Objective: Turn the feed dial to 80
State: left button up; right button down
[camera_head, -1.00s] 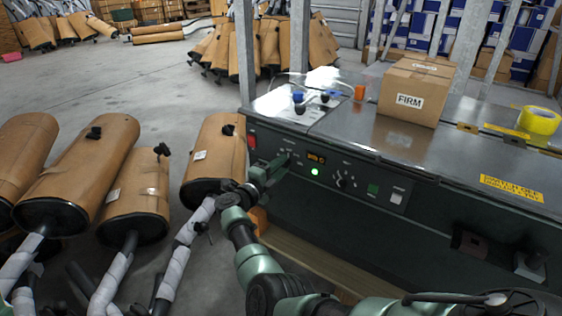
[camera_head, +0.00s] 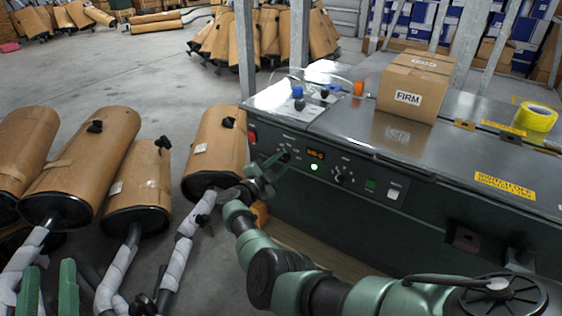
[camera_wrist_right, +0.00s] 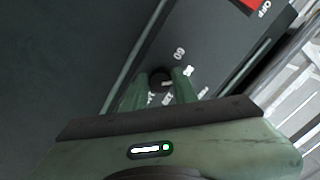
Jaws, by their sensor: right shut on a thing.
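The control panel (camera_head: 370,200) on the front of the grey machine carries a small black dial (camera_wrist_right: 160,77) with pale numbers around it. My right gripper (camera_head: 284,158) reaches this dial at the panel's left part. In the right wrist view my right gripper (camera_wrist_right: 163,88) has its green fingers on either side of the knob, shut on it. One number there looks like 60 or 80; the pointer is hidden. A small orange display (camera_head: 315,154) is lit but too blurred to read. My left gripper (camera_head: 49,288) is at the lower left, fingers apart and empty.
A second black knob (camera_head: 341,178) sits right of a lit green lamp (camera_head: 314,167). A red switch (camera_head: 252,137) is at the panel's left end. A carton (camera_head: 413,88) and yellow tape (camera_head: 536,118) lie on top. Wrapped mufflers (camera_head: 85,165) stand at left.

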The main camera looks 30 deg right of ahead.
pick_arm(q)
jog(key=shift+f, duration=0.1)
dwell(0.3)
pick_arm(e)
jog(key=c, duration=1.1)
grip_release()
pick_arm(q)
jog(key=shift+w, duration=0.1)
